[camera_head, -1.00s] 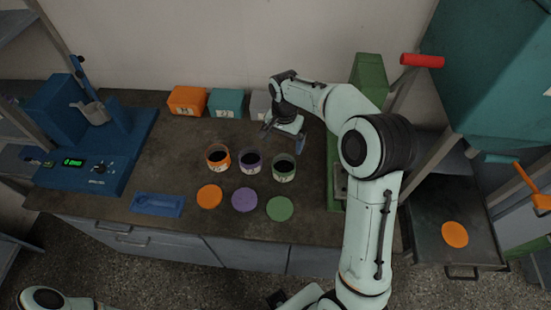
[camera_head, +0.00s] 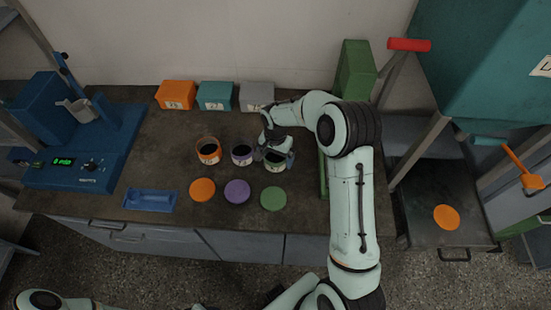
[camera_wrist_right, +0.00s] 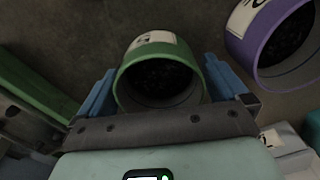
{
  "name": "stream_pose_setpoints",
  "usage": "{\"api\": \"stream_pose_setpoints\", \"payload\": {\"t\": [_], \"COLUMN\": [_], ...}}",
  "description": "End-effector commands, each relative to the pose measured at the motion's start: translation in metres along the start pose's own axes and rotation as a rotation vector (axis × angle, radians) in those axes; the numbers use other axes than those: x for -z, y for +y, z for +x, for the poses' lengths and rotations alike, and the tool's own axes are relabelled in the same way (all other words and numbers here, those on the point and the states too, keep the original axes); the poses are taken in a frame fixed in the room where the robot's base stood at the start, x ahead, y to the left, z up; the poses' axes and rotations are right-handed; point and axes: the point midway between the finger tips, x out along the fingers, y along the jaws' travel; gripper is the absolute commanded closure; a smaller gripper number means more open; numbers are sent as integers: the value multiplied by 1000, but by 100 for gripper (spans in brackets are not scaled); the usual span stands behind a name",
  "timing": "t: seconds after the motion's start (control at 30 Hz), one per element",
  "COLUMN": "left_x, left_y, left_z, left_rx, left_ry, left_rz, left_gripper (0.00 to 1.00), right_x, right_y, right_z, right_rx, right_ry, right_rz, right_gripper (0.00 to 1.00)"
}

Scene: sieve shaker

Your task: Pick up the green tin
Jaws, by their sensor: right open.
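The green tin (camera_head: 275,167) stands upright on the bench, with a green rim, a pale label and dark grains inside. My right gripper (camera_head: 274,157) is directly over it and hides part of it in the head view. In the right wrist view the green tin (camera_wrist_right: 160,98) lies between the two blue fingers of my right gripper (camera_wrist_right: 163,80). The fingers are open, one on each side of the tin; I cannot tell whether they touch it. My left gripper is not in view.
A purple tin (camera_head: 241,155) stands close beside the green one, also seen in the wrist view (camera_wrist_right: 262,50). An orange tin (camera_head: 208,151) is farther left. Orange, purple and green (camera_head: 273,199) discs lie in front. Green equipment (camera_head: 355,72) stands to the right.

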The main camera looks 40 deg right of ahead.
Motion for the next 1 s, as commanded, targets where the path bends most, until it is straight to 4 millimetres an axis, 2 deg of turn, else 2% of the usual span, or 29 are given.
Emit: {"api": "stream_pose_setpoints", "payload": {"t": [0.17, 0.2, 0.33, 0.6, 0.73, 0.87, 1.0], "left_x": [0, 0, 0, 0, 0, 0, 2], "left_y": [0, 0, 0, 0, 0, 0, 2], "left_z": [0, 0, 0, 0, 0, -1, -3], "left_rx": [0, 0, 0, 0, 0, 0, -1], "left_ry": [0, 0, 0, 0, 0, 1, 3], "left_rz": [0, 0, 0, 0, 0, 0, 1], "left_gripper": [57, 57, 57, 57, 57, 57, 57], "right_x": [0, 0, 0, 0, 1, 1, 1], "right_y": [0, 0, 0, 0, -1, -2, -2], "right_z": [0, 0, 0, -1, -11, -35, -74], "right_rx": [0, 0, 0, 1, 2, 6, 7], "right_ry": [0, 0, 0, 1, 3, 5, 6], "right_rz": [0, 0, 0, 0, 0, 0, -1], "right_gripper": [0, 6, 49, 50, 50, 50, 50]}}
